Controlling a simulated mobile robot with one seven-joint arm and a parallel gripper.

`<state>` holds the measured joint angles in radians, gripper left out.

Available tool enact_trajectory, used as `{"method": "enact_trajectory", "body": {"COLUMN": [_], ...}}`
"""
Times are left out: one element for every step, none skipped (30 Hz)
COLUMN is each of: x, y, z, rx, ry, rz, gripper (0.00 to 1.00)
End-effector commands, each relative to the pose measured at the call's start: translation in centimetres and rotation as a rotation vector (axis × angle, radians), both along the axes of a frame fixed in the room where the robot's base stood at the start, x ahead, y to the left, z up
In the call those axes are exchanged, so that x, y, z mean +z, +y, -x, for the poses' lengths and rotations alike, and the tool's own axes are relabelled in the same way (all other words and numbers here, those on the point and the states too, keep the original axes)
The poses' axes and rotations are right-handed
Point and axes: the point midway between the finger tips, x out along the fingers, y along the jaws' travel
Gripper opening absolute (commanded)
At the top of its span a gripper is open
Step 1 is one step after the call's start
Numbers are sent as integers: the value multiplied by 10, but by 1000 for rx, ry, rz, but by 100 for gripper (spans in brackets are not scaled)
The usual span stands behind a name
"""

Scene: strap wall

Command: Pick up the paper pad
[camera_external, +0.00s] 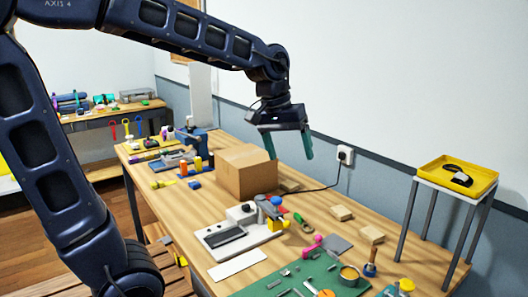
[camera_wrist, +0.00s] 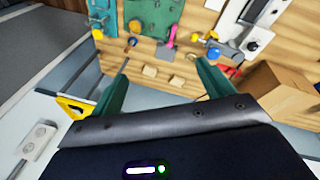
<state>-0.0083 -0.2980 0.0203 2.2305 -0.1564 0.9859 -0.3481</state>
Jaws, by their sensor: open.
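A flat white rectangle that looks like the paper pad (camera_external: 237,264) lies on the workbench (camera_external: 180,219) near its front edge, beside a white and grey device (camera_external: 238,233). I cannot make the pad out for sure in the wrist view. My gripper (camera_external: 288,147) is open and empty, with its green fingers pointing down. It hangs in the air above the back of the bench, just right of a cardboard box, well above and behind the pad. In the wrist view the space between the fingertips (camera_wrist: 163,63) holds nothing.
The cardboard box (camera_external: 246,172) stands mid-bench. A green mat (camera_external: 300,277) with small parts, a pink tool (camera_external: 312,246) and wooden blocks (camera_external: 371,234) lie to the right. A yellow tray (camera_external: 480,180) tops a side stand. The wall with an outlet (camera_external: 345,154) is close behind.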

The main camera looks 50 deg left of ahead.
Motion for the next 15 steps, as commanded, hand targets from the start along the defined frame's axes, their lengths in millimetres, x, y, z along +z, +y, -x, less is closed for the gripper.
{"method": "enact_trajectory", "body": {"x": [-4, -5, -7, -9, -11, -14, -17, -19, -23, -26, -30, -34, -38, -42, -47], "y": [0, -1, -1, -2, -2, -2, -3, -3, -4, -4, -4, -5, -5, -5, -5], "z": [-16, -24, -35, -43, -51, -62, -70, -79, -89, -98, -106, -117, -125, -133, -144], "rx": [29, 46, 70, 89, 106, 131, 148, 167, 191, 210, 227, 253, 270, 290, 313], "ry": [20, 28, 42, 51, 61, 73, 83, 93, 106, 116, 126, 140, 149, 161, 175], "rz": [16, 24, 37, 47, 55, 67, 76, 85, 96, 104, 112, 123, 132, 139, 149], "gripper": [80, 80, 80, 80, 80, 80, 80, 80, 80, 80, 80, 80, 80, 80, 80]}}
